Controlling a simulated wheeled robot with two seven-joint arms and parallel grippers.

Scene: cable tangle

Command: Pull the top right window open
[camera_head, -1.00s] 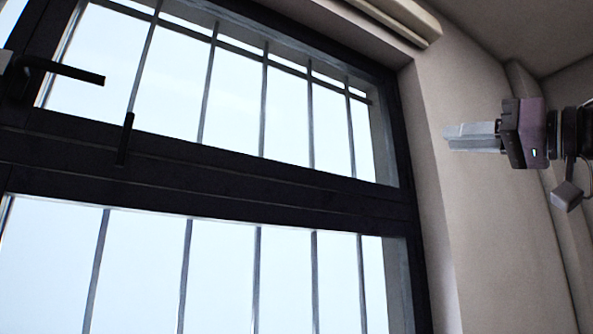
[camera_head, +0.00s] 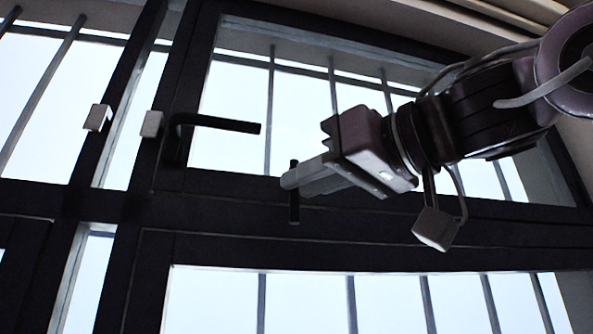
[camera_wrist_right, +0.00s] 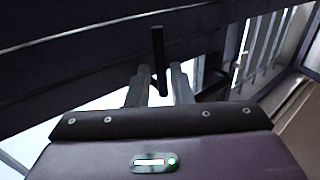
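The top right window (camera_head: 300,205) has a dark frame and bright panes with bars behind them. A black horizontal handle (camera_head: 225,123) sits at its left side. A short black vertical handle (camera_head: 294,200) sits on its lower rail. My right gripper (camera_head: 290,180) is at this short handle, its fingers pointing left and partly covering it. In the right wrist view, the short handle (camera_wrist_right: 158,60) appears between the two spread fingertips (camera_wrist_right: 160,80); I cannot tell whether they touch it. The window looks shut. My left gripper is not in view.
Pale hinge-like blocks (camera_head: 152,123) sit on the dark uprights left of the horizontal handle. A lower window (camera_head: 390,300) with bars lies below the rail. A beige wall (camera_head: 582,140) borders the window at right.

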